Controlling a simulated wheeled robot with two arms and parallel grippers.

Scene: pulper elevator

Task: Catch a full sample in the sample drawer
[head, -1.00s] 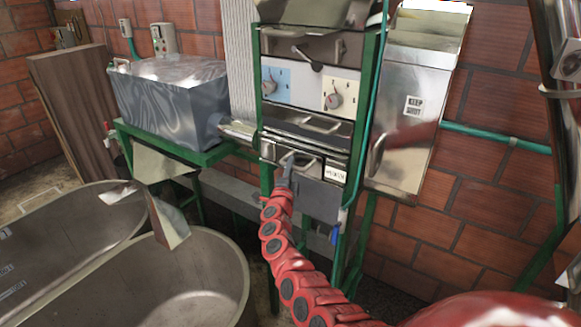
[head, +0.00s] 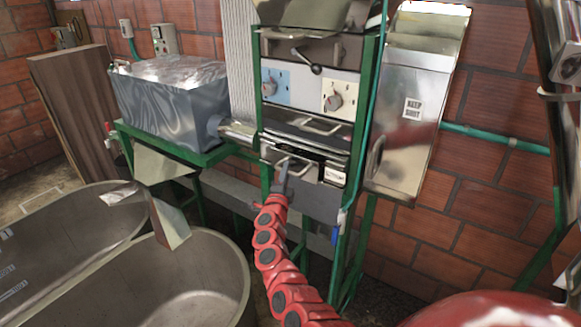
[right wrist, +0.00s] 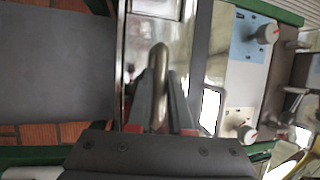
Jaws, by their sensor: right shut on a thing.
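The sample drawer (head: 306,171) is the lower drawer in the green-framed machine, with a metal bar handle and a small white label (head: 335,175) at its right. It stands partly out, with a dark gap above its front; its contents cannot be made out. My right gripper (head: 284,172), on the red arm, is at the handle. In the right wrist view the two fingers (right wrist: 157,110) are shut around the bar handle (right wrist: 158,75). My left gripper is not in view.
Another handled front (head: 318,126) sits above the drawer, under a panel with two knobs (head: 333,101). A grey box (head: 170,95) and metal tubs (head: 190,285) are at the left.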

